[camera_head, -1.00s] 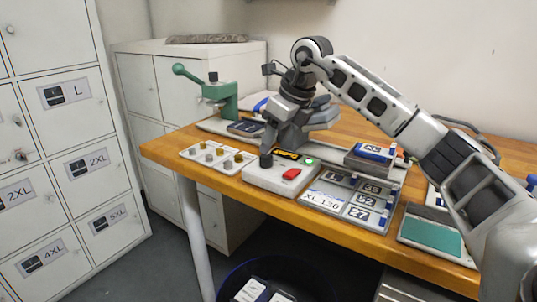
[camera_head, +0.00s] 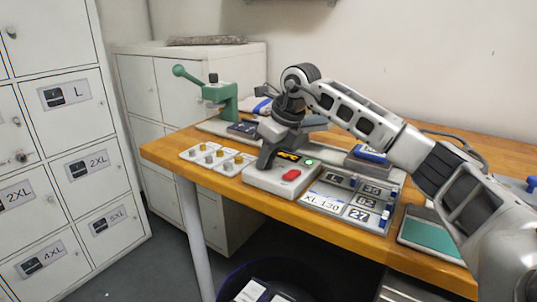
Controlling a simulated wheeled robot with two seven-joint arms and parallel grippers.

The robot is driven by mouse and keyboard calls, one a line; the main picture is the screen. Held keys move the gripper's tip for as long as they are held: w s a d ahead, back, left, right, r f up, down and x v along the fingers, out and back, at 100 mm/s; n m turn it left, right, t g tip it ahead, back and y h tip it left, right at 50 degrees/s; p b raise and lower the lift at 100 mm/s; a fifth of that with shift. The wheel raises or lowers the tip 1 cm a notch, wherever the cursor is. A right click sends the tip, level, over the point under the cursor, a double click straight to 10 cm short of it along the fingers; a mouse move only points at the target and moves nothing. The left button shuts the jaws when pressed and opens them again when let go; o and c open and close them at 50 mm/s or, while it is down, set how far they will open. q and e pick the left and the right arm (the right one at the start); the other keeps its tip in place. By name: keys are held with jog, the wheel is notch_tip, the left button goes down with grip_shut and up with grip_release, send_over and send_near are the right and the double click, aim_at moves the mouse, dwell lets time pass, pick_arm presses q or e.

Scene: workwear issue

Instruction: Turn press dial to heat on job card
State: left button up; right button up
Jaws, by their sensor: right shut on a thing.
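The press control box (camera_head: 262,182) is a pale unit at the front of the wooden bench, with a red button (camera_head: 291,175), a green lamp (camera_head: 309,162) and a small orange-lit display (camera_head: 288,156) too small to read. My right gripper (camera_head: 266,162) points down at the box's left end, shut on the press dial, which the fingers mostly hide. The job card (camera_head: 322,201), printed "XL 130", lies in a grey tray right of the box. Number plates beside it seem to read 35, 62 and 27. My left gripper is out of view.
A white tray of small metal and brass pieces (camera_head: 218,157) lies left of the box. A green hand press (camera_head: 222,97) stands behind it. A teal pad (camera_head: 431,240) is at the right. Lockers (camera_head: 85,150) stand left; a dark bin (camera_head: 270,275) is below the bench.

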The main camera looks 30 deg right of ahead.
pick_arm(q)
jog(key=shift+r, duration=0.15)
pick_arm(e)
jog(key=shift+r, duration=0.1)
jog(key=shift+r+n+y+p, duration=0.1)
jog(key=shift+n+y+p, duration=0.2)
jog(key=shift+n+p, duration=0.25)
jog(key=n+y+p, duration=0.1)
jog(key=n+p, duration=0.1)
jog(key=n, duration=0.1)
jog(key=shift+w+d+g, duration=0.1)
jog(key=shift+g, duration=0.2)
jog(key=shift+w+n+g+y+p, duration=0.1)
jog(key=shift+n+g+y+p, duration=0.25)
jog(key=shift+n+p, duration=0.65)
jog(key=shift+n+g, duration=0.25)
jog(key=shift+n, duration=0.5)
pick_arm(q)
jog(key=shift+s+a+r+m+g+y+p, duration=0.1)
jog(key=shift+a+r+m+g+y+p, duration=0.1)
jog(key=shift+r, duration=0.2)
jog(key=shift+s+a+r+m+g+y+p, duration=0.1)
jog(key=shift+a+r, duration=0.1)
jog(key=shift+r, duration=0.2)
pick_arm(e)
jog(key=shift+n, duration=0.6)
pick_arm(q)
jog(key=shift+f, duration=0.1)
pick_arm(e)
jog(key=o, duration=1)
